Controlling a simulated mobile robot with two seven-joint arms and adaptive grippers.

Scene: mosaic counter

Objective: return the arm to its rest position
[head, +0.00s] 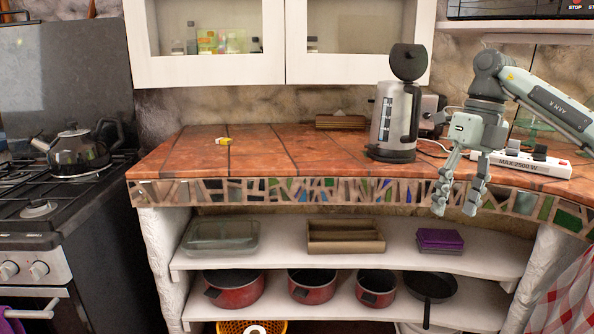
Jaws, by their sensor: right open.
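My right arm comes in from the right edge of the head view. My right gripper (457,210) hangs pointing down in front of the counter's mosaic edge, at the right. Its fingers are apart and nothing is between them. My left gripper is not in view. The gripper covers part of the mosaic edge behind it.
The terracotta counter (270,155) holds a small yellow item (223,141), a steel kettle (394,120) with its lid raised and a white power strip (520,163). A stove (40,190) stands left. Pots and trays fill the shelves below. The counter's middle is clear.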

